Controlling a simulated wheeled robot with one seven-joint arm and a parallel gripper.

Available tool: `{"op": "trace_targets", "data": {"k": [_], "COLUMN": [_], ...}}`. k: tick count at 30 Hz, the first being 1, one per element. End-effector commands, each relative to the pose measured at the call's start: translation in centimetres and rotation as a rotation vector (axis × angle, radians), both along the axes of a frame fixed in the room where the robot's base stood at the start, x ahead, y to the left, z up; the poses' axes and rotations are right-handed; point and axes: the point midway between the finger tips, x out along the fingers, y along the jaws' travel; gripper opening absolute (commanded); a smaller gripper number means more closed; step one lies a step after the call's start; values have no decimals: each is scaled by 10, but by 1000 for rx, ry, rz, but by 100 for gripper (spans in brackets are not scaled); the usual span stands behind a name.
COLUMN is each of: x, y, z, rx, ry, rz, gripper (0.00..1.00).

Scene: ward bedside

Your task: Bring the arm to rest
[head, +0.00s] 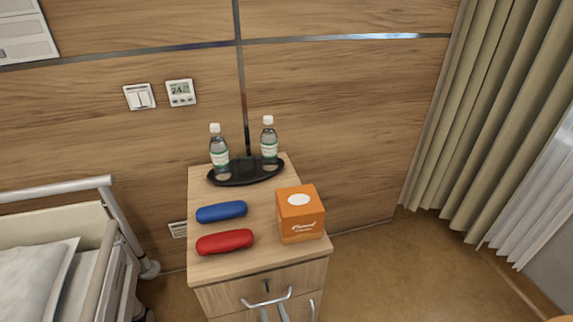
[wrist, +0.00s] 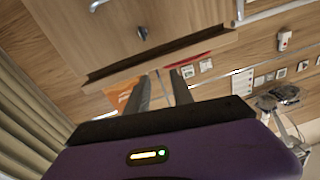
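In the wrist view my gripper (wrist: 160,80) shows as two grey fingers set apart, with nothing between them. The wrist picture is turned over, and the fingers point towards the bedside cabinet (wrist: 95,40). In the head view the cabinet (head: 262,190) stands against the wood wall. Two grey tips at the bottom edge, near the drawer handle (head: 266,299), look like my fingers; the rest of my arm is out of view there.
On the cabinet top stand two water bottles (head: 219,151) (head: 269,143) on a black tray (head: 245,178), a blue case (head: 221,211), a red case (head: 224,242) and an orange tissue box (head: 301,220). A bed (head: 92,190) is at left, curtains (head: 480,120) at right. Floor (head: 400,270) between is clear.

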Motion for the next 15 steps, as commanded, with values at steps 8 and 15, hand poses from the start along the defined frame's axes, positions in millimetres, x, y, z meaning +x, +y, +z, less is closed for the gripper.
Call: {"op": "trace_targets", "data": {"k": [8, 15], "x": [-82, -156], "y": [-71, -134], "z": [53, 106], "rx": [26, -4], "ry": [34, 82], "rz": [-49, -126], "gripper": [28, 28]}}
